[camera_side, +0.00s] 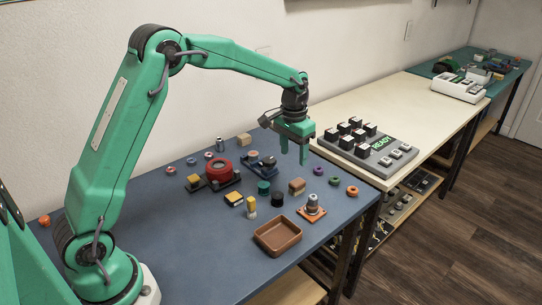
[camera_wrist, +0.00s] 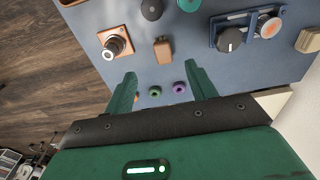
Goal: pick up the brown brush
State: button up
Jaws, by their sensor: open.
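A small brown block with a tan part (camera_side: 297,186), which looks like the brown brush, lies on the blue-grey mat near its right side. In the wrist view the brown brush (camera_wrist: 163,50) is beyond my fingertips and roughly centred between them. My gripper (camera_side: 294,155) hangs above the far right part of the mat, fingers pointing down, above and behind the brush. In the wrist view my gripper (camera_wrist: 162,80) is open, with nothing held between its fingers.
Purple (camera_side: 318,170), green (camera_side: 335,181) and orange (camera_side: 352,191) rings lie right of the brush. A metal post on an orange base (camera_side: 312,210), a black cylinder (camera_side: 277,200) and a teal cylinder (camera_side: 263,187) stand close by. A brown tray (camera_side: 278,248) is in front.

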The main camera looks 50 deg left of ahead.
send_over(297, 182)
jog(key=shift+g, duration=0.3)
notch_tip(297, 182, down, 5)
jog(key=shift+w+a+r, duration=0.1)
jog(key=shift+a, duration=0.05)
jog(key=shift+f, duration=1.3)
jog(key=shift+f, duration=0.1)
jog(key=shift+f, duration=2.5)
jog(key=shift+c, duration=0.3)
jog(key=c, duration=1)
